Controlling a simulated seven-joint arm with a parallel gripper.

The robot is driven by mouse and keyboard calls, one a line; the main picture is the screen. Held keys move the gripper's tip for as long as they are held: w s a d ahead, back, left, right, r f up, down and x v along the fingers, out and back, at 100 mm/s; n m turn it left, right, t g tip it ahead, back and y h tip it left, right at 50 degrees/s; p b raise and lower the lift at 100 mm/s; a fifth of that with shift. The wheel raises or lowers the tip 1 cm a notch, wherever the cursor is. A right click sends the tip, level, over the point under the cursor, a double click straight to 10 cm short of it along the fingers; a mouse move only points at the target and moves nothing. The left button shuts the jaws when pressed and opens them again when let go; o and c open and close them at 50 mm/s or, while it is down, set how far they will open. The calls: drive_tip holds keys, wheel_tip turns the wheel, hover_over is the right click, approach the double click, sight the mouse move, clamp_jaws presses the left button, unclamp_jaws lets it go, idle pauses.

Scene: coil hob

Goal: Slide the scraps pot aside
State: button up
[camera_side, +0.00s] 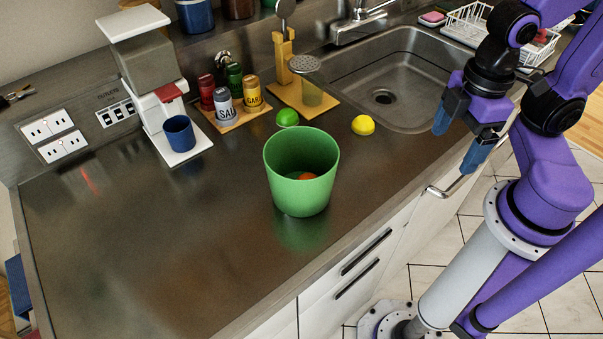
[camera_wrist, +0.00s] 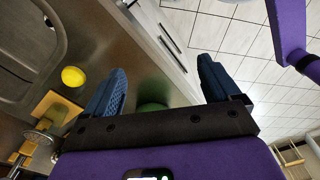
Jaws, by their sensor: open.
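The scraps pot (camera_side: 302,190) is a green, open-topped tub standing upright on the dark metal counter. Something orange-red (camera_side: 306,176) lies inside it. In the wrist view, a small part of a green thing, seemingly the pot (camera_wrist: 152,107), shows above the dark gripper body, with most of it hidden. My gripper (camera_side: 458,137) is open and empty, well to the right of the pot, near the counter's front edge by the sink. Its two blue fingers stand wide apart in the wrist view (camera_wrist: 160,88).
A lime (camera_side: 287,117) and a lemon (camera_side: 363,125) lie behind the pot. The sink (camera_side: 400,75) is behind right. The counter left of the pot is clear.

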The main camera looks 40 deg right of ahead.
drive_tip(key=c, duration=0.5)
drive_tip(key=shift+w+a+m, duration=0.1)
drive_tip(key=shift+a+m, duration=0.05)
drive_tip(key=shift+m, duration=0.25)
drive_tip(key=c, duration=0.5)
drive_tip(key=shift+w+a+m+g, duration=0.15)
drive_tip(key=shift+a+m+g, duration=0.2)
drive_tip(key=shift+m, duration=0.45)
drive_tip(key=c, duration=0.5)
drive_tip(key=w+a+m, duration=0.1)
drive_tip(key=m, duration=0.1)
drive_tip(key=a+m+g+y, duration=0.1)
drive_tip(key=m, duration=0.2)
drive_tip(key=w+a+m+y, duration=0.1)
drive_tip(key=m, duration=0.2)
drive_tip(key=shift+w+a+r+g, duration=0.3)
drive_tip(key=shift+w+g, duration=0.05)
clamp_jaws()
drive_tip(key=m+t+y, duration=0.2)
drive_tip(key=m+y, duration=0.5)
drive_tip(key=m, duration=1.3)
approach(274, 173)
wheel_tip(274, 173, down, 5)
drive_tip(key=shift+w+a+r, duration=0.1)
drive_tip(key=shift+w+a, duration=0.05)
drive_tip(key=shift+a, duration=0.85)
drive_tip(key=shift+w+a+r, duration=0.1)
drive_tip(key=shift+a, duration=0.9)
